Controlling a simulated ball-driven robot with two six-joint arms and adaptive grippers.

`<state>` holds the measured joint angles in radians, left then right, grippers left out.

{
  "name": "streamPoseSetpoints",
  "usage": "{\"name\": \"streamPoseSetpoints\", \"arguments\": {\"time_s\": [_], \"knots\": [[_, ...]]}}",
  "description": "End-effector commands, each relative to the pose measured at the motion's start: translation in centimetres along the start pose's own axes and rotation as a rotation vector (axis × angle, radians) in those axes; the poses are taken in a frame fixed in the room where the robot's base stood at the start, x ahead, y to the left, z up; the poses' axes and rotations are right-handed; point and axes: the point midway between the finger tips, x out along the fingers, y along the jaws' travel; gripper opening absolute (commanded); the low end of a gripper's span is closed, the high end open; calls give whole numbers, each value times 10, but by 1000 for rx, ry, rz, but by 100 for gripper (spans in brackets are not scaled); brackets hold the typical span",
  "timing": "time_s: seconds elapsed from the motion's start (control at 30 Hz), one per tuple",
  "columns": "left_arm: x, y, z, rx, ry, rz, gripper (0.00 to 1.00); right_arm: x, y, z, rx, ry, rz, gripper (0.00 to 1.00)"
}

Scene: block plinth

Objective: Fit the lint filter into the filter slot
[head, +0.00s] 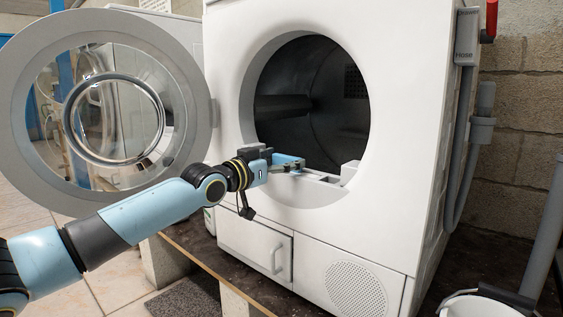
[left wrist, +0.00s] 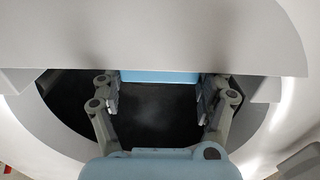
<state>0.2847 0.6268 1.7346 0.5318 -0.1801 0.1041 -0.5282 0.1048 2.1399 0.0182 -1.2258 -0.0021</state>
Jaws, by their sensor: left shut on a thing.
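My left gripper (head: 288,166) is at the lower lip of the dryer's round door opening. It is shut on a light blue piece, which I take to be the lint filter (head: 287,159). In the left wrist view a light blue strip of the filter (left wrist: 160,76) shows between the two fingers (left wrist: 160,96); a white surface hides the rest. The filter slot (head: 325,180) appears as a dark recess in the white ledge, just right of my gripper. I cannot tell whether the filter touches the slot. My right gripper is not in view.
The white dryer (head: 400,80) stands on a dark bench. Its round door (head: 190,100) is swung open to the left, above my arm. The dark drum (head: 315,100) lies behind the opening. Grey pipes (head: 468,150) run along the right, and a white bucket (head: 480,306) is at lower right.

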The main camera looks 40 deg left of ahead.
Motion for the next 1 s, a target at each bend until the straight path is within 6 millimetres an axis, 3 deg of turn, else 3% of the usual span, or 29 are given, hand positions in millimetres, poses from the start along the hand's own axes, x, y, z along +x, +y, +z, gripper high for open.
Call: {"name": "streamPoseSetpoints", "arguments": {"time_s": [0.1, 0.13, 0.3, 0.67, 1.0], "knots": [[0, 0, 0, 0, 1, 0, 42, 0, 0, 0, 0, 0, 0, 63], [0, 0, 0, 0, 1, 0, 79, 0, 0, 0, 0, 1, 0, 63], [0, 0, 0, 0, 0, 0, 100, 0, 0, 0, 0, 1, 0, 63], [0, 0, -8, 3, 1, 2, 100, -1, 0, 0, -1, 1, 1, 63], [0, 0, -73, 4, 3, 1, 100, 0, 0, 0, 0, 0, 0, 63]]}}
